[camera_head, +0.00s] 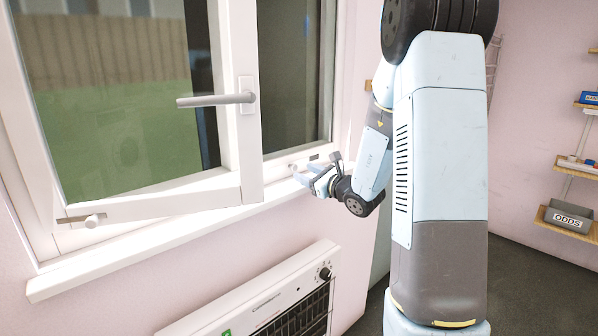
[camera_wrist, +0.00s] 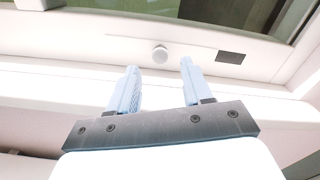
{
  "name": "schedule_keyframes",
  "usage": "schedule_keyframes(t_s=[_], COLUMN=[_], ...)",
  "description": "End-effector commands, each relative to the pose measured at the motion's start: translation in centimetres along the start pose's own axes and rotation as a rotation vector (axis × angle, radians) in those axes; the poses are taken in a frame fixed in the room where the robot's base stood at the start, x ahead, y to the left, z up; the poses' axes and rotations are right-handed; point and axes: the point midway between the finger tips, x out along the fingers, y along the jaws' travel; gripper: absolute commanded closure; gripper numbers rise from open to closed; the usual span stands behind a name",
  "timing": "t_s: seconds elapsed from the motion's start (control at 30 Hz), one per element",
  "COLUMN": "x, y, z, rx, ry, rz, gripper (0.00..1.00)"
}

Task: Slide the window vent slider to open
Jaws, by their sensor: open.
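The window vent slider shows as a small round pale knob (camera_wrist: 160,54) on the white lower frame strip in the wrist view. A dark rectangular slot (camera_wrist: 230,57) lies to its right on the same strip. In the head view the dark slot (camera_head: 314,157) shows at the lower right of the window frame. My gripper (camera_wrist: 158,76) is open and empty, its two pale blue fingers pointing at the strip, with the knob beyond and between the fingertips. They look apart from it. In the head view my gripper (camera_head: 304,174) is at the sill; the knob is hard to make out there.
The left window sash (camera_head: 242,165) stands ajar, with a grey handle (camera_head: 217,100) and a stay (camera_head: 92,220) at its lower left. The white sill (camera_head: 150,245) runs below. A heater (camera_head: 268,304) is under it. Shelves with an ODDS bin (camera_head: 570,217) are at right.

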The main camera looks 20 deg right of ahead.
Motion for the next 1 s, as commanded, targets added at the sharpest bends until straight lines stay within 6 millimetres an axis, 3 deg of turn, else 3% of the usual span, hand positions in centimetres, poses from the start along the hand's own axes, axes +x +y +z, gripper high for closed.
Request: schedule_keyframes(t_s=[0.1, 0.3, 0.67, 1.0], x=[1.8, 3.6, 4.0, 4.0], y=[0.0, 0.0, 0.0, 0.0], z=[0.0, 0.1, 0.0, 0.0], rx=[0.001, 0.0, 0.0, 0.0], ry=[-0.001, -0.002, -0.001, -0.001], rz=[0.001, 0.0, 0.0, 0.0], gripper=[0.5, 0.5, 0.5, 0.81])
